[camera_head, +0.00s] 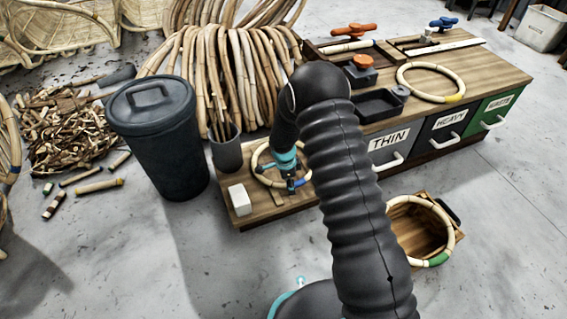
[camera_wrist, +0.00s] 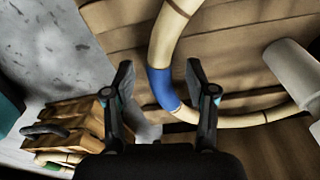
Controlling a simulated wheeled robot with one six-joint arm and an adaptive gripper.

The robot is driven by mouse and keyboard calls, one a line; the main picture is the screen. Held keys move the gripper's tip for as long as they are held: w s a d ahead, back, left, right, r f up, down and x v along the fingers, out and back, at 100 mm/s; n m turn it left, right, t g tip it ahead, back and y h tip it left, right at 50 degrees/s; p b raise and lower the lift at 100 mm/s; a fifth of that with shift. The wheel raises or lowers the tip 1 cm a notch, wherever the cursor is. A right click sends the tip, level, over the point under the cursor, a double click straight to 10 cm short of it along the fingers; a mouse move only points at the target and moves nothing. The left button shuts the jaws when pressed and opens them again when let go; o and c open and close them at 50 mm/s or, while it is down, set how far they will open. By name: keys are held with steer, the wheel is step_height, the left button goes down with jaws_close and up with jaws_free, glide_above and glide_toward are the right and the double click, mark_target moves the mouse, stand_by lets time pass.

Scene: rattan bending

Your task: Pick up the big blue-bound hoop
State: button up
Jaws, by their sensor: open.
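The blue-bound hoop (camera_head: 255,158) is a pale rattan ring lying on the left, lower part of the wooden bench, partly hidden by my arm and gripper. In the wrist view its blue binding (camera_wrist: 162,88) shows between my fingers, with pale rattan running up and to the right from it. My gripper (camera_head: 290,183) is over the near part of the ring. In the wrist view my gripper (camera_wrist: 160,80) has its two fingers apart, one on each side of the binding. I cannot tell how much height is left between fingertips and hoop.
A yellow-bound hoop (camera_head: 461,85) lies on the bench's right part; a green-bound hoop (camera_head: 449,250) rests on a wooden crate (camera_head: 428,205). A white block (camera_head: 239,200), a grey pot (camera_head: 227,153) and a dark bin (camera_head: 165,150) stand left of my gripper.

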jaws_close()
